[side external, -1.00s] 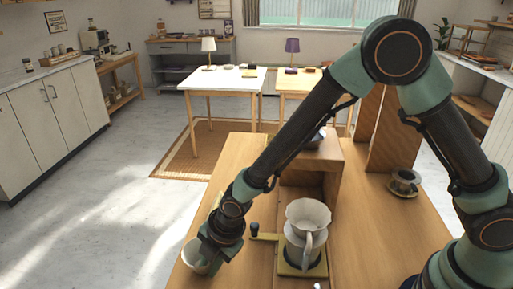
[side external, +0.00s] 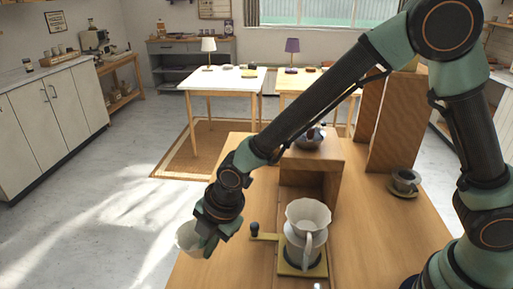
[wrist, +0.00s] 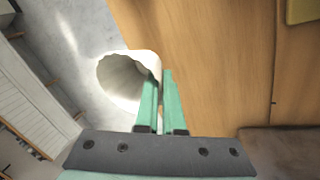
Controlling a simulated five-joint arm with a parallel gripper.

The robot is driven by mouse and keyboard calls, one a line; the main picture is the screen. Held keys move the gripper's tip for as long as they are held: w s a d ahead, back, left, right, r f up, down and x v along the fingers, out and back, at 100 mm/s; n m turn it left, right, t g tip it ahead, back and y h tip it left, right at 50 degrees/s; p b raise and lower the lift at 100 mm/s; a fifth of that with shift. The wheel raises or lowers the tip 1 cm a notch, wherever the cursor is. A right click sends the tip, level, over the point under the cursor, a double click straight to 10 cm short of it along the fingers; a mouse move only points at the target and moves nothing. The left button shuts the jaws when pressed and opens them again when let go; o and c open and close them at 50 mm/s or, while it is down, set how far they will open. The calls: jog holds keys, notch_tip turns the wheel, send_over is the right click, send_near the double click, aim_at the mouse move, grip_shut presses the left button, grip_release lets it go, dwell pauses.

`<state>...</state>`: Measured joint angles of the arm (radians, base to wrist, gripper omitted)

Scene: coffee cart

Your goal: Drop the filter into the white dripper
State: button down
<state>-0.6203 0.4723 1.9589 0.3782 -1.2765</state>
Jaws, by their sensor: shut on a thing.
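The filter (side external: 189,238) is a pale, cup-shaped piece with a wavy rim. My gripper (side external: 209,247) is shut on its wall and holds it at the left edge of the wooden cart top. In the wrist view the filter (wrist: 122,77) shows its open mouth, with the green fingers of my gripper (wrist: 160,88) pinching its right side. The white dripper (side external: 308,215) stands upright to the right of my gripper, on a stand with a yellowish base. It has a wide, open top and appears empty. The dripper is not in the wrist view.
A small handle with a dark knob (side external: 254,229) sticks out left of the dripper stand. A wooden box shelf (side external: 312,165) with a dark bowl on top stands behind it. A dark cup (side external: 405,180) sits on a saucer at the right. The cart top right of the dripper is clear.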

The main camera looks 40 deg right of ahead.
notch_tip(320, 180, up, 13)
jog(key=s+d+r+m+t+h, duration=0.1)
jog(key=s+d+r+m, duration=0.25)
jog(key=d+r, duration=0.55)
jog(key=s+d+r+m, duration=0.2)
jog(key=s+d+r, duration=0.3)
jog(key=d+r, duration=0.35)
notch_tip(320, 180, down, 19)
jog(key=shift+w+d+f, duration=0.15)
jog(key=shift+d+f, duration=0.05)
jog(key=shift+d, duration=0.1)
jog(key=shift+f, duration=0.6)
jog(key=c, duration=1)
grip_release()
jog(key=shift+c, duration=0.2)
jog(key=shift+r, duration=0.1)
